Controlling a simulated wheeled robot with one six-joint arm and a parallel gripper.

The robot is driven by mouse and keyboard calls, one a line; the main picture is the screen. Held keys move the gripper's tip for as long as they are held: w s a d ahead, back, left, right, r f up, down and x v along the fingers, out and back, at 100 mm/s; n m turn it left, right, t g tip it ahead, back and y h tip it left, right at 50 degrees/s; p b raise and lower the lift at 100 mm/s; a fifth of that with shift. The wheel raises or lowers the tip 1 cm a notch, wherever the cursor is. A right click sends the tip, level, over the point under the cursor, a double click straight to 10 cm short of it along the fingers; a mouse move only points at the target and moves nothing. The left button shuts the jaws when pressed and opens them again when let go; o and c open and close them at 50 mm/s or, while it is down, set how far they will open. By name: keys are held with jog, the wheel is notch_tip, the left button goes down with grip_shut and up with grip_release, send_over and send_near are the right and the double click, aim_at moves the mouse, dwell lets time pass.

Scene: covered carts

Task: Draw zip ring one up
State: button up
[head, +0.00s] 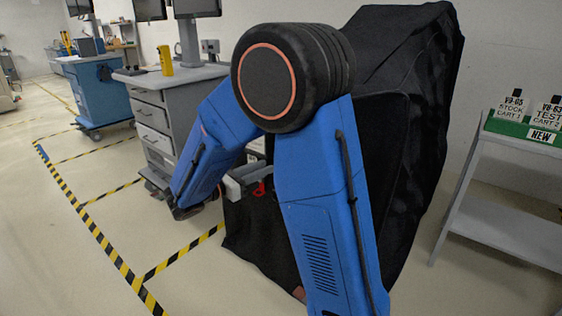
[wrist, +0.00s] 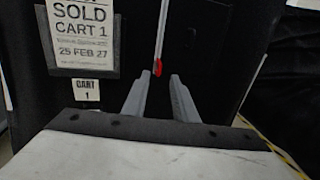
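The zip ring, a small red pull (wrist: 158,68), hangs at the lower end of a thin pale zip line (wrist: 162,30) on the black cover (wrist: 210,50) in the wrist view. My gripper (wrist: 160,77) is open. Its two grey fingers stand apart, with the red ring between and just above their tips in the picture; I cannot tell whether they touch it. In the head view my gripper (head: 238,184) is at the cover's left side, partly behind my arm. A red piece (head: 260,188) shows beside it. The black cover (head: 405,65) drapes over a tall cart.
A "SOLD CART 1" sheet (wrist: 83,35) and "CART 1" tag (wrist: 88,90) are left of the zip. A grey drawer cabinet (head: 150,95) stands left; a shelf (head: 510,232) with cart signs stands right. Striped tape (head: 92,225) marks open floor at left.

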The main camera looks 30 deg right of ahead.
jog(key=w+d, duration=0.1)
jog(key=d, duration=0.7)
jog(key=shift+w, duration=0.15)
jog(key=shift+d, duration=0.1)
jog(key=shift+c, duration=0.4)
grip_shut()
dwell(0.8)
